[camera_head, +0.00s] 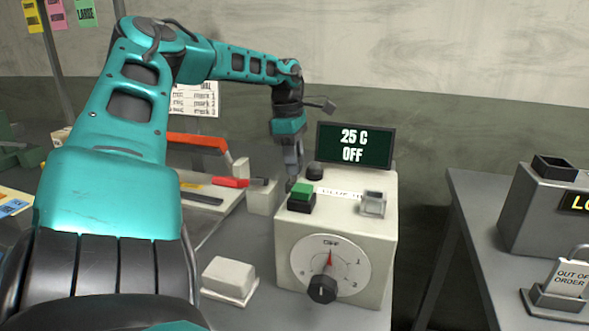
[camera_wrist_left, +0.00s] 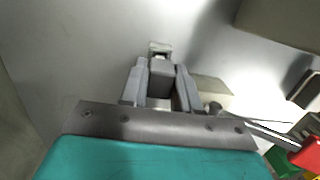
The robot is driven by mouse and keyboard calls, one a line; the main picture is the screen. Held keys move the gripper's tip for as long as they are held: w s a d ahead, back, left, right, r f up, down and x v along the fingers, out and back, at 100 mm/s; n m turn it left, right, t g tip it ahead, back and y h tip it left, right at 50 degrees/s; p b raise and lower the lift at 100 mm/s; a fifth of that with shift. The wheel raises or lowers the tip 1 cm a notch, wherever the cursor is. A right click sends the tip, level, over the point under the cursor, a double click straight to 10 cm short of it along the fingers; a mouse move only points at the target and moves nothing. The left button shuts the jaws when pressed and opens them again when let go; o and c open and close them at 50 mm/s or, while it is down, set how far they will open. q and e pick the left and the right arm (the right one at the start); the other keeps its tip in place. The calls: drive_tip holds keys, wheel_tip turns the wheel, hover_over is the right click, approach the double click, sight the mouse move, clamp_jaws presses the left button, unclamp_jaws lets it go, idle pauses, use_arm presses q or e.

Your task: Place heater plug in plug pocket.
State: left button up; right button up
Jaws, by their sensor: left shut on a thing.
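My left gripper (camera_head: 292,180) points down at the left rear of the beige heater box (camera_head: 290,252). In the left wrist view its two grey fingers (camera_wrist_left: 161,85) are shut on a small grey block (camera_wrist_left: 160,70), which looks like the heater plug. A pale piece (camera_wrist_left: 160,47) shows just beyond the fingertips; I cannot tell whether it is part of the plug. In the head view the held piece is too small to make out. A small beige block (camera_head: 263,196) stands left of the heater box. I cannot identify the plug pocket for certain. My right gripper is out of view.
The heater box carries a green button (camera_head: 302,189), a clear-grey square piece (camera_head: 374,204), a dial (camera_head: 323,288) and a display (camera_head: 354,145) reading 25 C OFF. A white block (camera_head: 229,277) lies at front left. A red-handled tool (camera_head: 228,182) lies behind. A gap separates the right table.

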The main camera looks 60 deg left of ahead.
use_arm(q)
drive_tip(key=shift+f, duration=0.9)
drive_tip(key=shift+f, duration=0.2)
drive_tip(key=o, duration=1.1)
drive_tip(key=shift+c, duration=0.2)
drive_tip(key=shift+r, duration=0.1)
drive_tip(key=r, duration=0.4)
drive_tip(key=r+p, duration=0.1)
drive_tip(key=r, duration=0.3)
drive_tip(key=s+a+r, duration=0.1)
drive_tip(key=r, duration=0.3)
drive_tip(key=shift+p, duration=0.4)
